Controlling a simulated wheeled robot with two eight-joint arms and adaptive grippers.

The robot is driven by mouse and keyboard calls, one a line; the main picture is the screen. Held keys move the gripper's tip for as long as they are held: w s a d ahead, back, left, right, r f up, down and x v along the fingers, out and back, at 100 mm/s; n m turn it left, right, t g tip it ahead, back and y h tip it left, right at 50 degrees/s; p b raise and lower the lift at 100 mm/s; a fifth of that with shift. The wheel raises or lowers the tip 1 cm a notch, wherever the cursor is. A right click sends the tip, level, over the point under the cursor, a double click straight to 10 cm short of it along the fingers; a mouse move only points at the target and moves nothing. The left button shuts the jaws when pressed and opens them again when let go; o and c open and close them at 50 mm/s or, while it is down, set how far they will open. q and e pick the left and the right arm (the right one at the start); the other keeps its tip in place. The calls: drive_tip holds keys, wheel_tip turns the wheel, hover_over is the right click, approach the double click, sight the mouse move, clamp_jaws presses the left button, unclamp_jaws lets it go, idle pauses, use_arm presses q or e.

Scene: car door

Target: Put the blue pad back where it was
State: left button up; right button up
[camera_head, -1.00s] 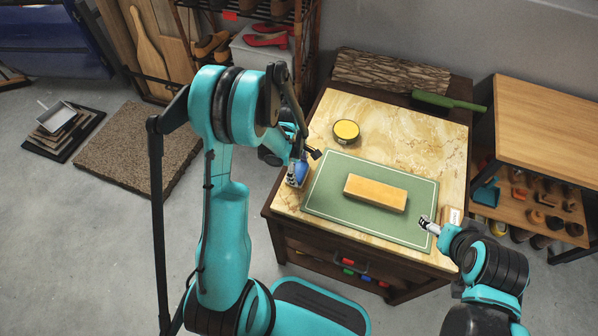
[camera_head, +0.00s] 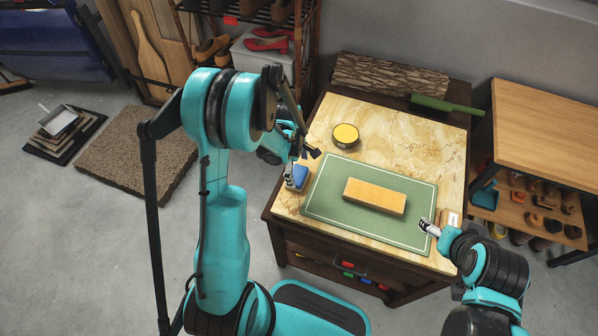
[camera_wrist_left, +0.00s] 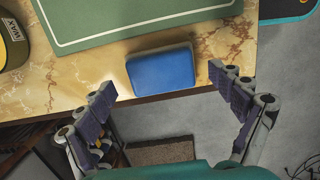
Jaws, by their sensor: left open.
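The blue pad (camera_head: 298,178) lies on the marble tabletop just left of the green mat, close to the table's left edge. In the left wrist view the blue pad (camera_wrist_left: 162,70) lies flat, beyond the fingertips and between their lines. My left gripper (camera_wrist_left: 167,95) is open and empty, with a finger on each side and apart from the pad. In the head view my left gripper (camera_head: 302,158) is just above the pad and partly hides it. My right gripper (camera_head: 428,227) is at the mat's right front corner; its finger opening is too small to tell.
A tan block (camera_head: 375,195) lies on the green mat (camera_head: 330,210). A round yellow tin (camera_head: 346,135) stands behind the mat. A log (camera_head: 390,75) and a green-handled tool (camera_head: 445,103) are at the back. Bare marble (camera_head: 420,150) lies right of the tin.

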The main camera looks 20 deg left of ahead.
use_arm(q)
wheel_tip(320, 180, up, 9)
drive_tip(key=a+p, duration=0.1)
drive_tip(key=p, duration=0.2)
wheel_tip(320, 180, up, 13)
drive_tip(key=m+t+y, duration=0.1)
drive_tip(key=m+t, duration=0.2)
drive_tip(key=m, duration=0.6)
hover_over(295, 174)
drive_tip(key=s+d, duration=0.4)
drive_tip(key=s, duration=0.2)
drive_tip(key=s+d+r+m+t, duration=0.3)
drive_tip(key=s+m+t, duration=0.1)
drive_tip(key=s+m, duration=0.4)
drive_tip(key=shift+r+m, duration=0.2)
drive_tip(key=shift+m, duration=0.6)
